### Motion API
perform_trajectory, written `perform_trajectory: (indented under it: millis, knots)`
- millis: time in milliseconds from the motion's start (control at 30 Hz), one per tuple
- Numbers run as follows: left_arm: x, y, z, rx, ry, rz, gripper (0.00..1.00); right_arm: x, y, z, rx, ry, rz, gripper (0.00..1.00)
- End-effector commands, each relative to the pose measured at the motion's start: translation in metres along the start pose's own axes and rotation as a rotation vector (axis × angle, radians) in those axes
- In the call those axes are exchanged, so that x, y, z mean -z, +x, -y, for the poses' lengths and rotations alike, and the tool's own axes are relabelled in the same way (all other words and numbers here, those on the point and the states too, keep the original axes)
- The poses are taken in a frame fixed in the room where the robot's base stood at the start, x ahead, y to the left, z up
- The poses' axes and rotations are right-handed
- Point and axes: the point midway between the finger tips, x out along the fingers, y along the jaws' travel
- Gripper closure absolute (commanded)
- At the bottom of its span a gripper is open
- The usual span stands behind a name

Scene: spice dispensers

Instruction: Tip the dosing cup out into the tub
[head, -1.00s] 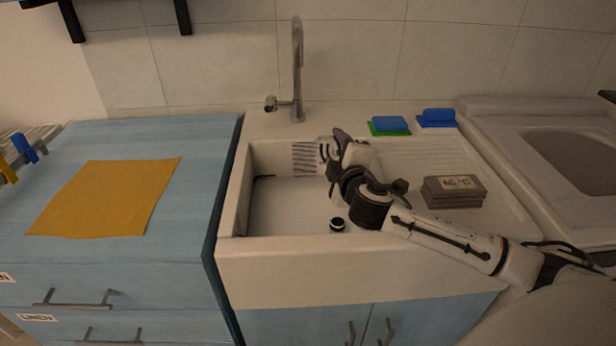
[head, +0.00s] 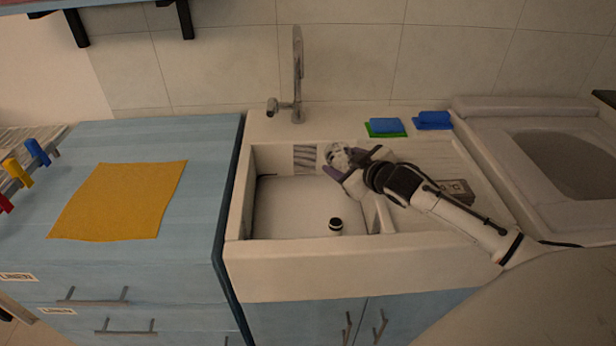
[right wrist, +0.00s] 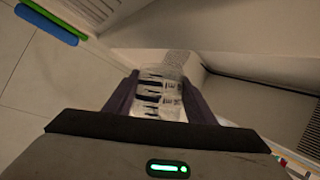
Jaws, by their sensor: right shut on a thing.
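My right gripper (head: 341,163) is over the back right of the white sink basin, its purple-grey fingers shut on a small clear cup (head: 337,153), which I take to be the dosing cup. In the right wrist view the cup (right wrist: 160,97) sits between both fingers and shows dark and light bands through its wall. Its contents cannot be made out. The sink basin (head: 290,255) lies below and around the gripper. I cannot pick out a separate tub with certainty. My left gripper is not in view.
A small dark round piece with a light rim (head: 336,223) lies in the basin. The tap (head: 298,75) stands behind. Grey-brown blocks (head: 458,190) on the drainboard are partly behind my arm. Sponges (head: 386,126) lie at the back; an orange cloth (head: 120,200) lies left.

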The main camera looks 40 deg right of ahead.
Motion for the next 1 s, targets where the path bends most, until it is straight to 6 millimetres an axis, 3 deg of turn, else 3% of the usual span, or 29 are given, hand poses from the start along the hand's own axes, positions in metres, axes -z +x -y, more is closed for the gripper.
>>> perform_trajectory:
  millis: [300,500,1000]
  knots:
    - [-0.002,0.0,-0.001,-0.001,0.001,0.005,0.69,0.002,-0.001,-0.02,0.092,0.191,-0.015,0.77]
    - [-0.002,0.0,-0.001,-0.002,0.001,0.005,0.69,0.018,-0.01,-0.032,0.137,0.276,-0.021,0.77]
    - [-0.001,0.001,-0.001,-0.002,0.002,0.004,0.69,0.042,-0.022,-0.046,0.171,0.346,-0.026,0.77]
